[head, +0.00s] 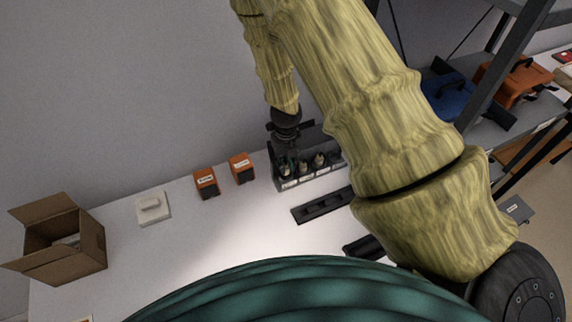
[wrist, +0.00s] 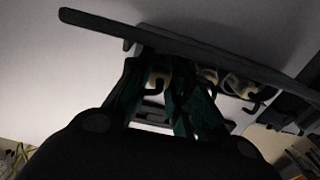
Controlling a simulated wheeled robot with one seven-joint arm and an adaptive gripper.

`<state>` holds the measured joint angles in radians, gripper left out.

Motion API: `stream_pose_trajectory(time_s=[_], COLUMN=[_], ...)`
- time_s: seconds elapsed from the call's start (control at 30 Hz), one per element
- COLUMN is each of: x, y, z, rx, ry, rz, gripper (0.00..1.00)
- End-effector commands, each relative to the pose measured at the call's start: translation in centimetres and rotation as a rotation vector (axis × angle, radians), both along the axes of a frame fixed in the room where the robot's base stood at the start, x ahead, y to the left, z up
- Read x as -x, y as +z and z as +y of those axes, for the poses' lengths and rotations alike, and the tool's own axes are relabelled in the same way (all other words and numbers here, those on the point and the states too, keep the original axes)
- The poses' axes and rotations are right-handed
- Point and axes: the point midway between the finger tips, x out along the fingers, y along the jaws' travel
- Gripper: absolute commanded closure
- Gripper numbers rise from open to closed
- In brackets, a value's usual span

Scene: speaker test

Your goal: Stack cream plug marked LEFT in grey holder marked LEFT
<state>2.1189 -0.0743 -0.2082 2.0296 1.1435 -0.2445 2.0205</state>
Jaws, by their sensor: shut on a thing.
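The grey holder (head: 276,178) stands at the back of the white table, with several labelled places in a row. Cream plugs with dark parts sit in it, one near its middle (head: 303,168) and one to the right (head: 319,159). My gripper (head: 287,166) points down at the holder's left end. In the wrist view its teal fingers (wrist: 163,100) are closed around a cream plug (wrist: 158,77), mostly hidden by them. Whether this plug is seated or held above its place I cannot tell. The label words are too small to read.
Two orange boxes (head: 205,182) (head: 240,168) stand left of the holder. A white switch-like block (head: 152,205) and an open cardboard box (head: 92,245) are farther left. A dark tray (head: 322,205) lies in front of the holder. My arm covers the right side.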

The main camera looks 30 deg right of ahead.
Motion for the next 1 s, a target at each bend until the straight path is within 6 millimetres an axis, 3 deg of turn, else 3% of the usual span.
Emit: stream_pose_trajectory(time_s=[0.23,0.77,0.8,0.83,1.0], x=[0.0,0.0,0.0,0.0,0.0], y=[-2.0,-2.8,-2.8,-2.7,-2.7], z=[0.0,0.0,0.0,0.0,0.0], rx=[-0.001,0.0,0.0,0.0,0.0], ry=[-0.001,0.0,0.001,0.001,0.001], rz=[0.0,-0.001,-0.001,-0.001,-0.001], gripper=[0.96,0.96,0.76,0.7,0.7])
